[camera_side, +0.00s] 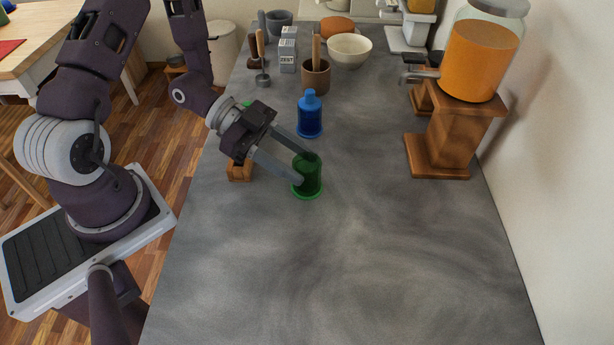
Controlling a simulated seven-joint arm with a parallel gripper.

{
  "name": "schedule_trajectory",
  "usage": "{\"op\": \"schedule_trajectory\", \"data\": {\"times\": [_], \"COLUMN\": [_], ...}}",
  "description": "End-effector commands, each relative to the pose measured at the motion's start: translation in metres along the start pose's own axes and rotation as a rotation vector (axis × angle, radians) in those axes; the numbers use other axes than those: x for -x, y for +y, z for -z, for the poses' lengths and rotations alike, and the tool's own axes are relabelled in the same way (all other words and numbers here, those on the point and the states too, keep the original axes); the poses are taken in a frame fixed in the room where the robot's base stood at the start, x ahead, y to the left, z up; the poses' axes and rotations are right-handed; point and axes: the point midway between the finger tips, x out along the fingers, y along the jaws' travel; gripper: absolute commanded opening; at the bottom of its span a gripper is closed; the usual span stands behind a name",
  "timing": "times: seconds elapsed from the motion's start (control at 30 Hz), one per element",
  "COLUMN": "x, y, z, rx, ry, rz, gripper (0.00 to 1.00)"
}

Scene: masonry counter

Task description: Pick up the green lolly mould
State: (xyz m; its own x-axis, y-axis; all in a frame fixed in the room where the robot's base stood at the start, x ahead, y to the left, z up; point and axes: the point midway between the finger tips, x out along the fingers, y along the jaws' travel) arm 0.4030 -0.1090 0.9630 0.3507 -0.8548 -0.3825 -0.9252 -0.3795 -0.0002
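The green lolly mould (310,185) stands upright on the grey counter, in the middle of the side view. My gripper (307,169) reaches down to it from the upper left. Its two fingers are apart, one at the near left side of the mould and the other at its far upper side. The near finger hides part of the mould. I cannot tell whether both fingers press on it. A blue mould-like piece (310,118) stands upright just behind, apart from the green one.
A small wooden block (239,171) sits under my gripper at the counter's left edge. A wooden stand (452,140) with an orange-filled jar (478,62) is at right. Behind are a brown cup (316,77) and a white bowl (350,50). The front counter (340,275) is clear.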

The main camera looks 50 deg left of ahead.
Motion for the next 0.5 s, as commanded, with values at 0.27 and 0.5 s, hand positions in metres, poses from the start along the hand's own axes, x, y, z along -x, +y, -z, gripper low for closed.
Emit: {"op": "schedule_trajectory", "data": {"times": [0.27,0.5], "x": [0.0,0.009], "y": [0.0,-0.001], "z": [0.0,0.021], "rx": [0.0,-0.006], "ry": [0.0,0.0], "rz": [0.0,0.003], "gripper": [0.01,0.01]}}
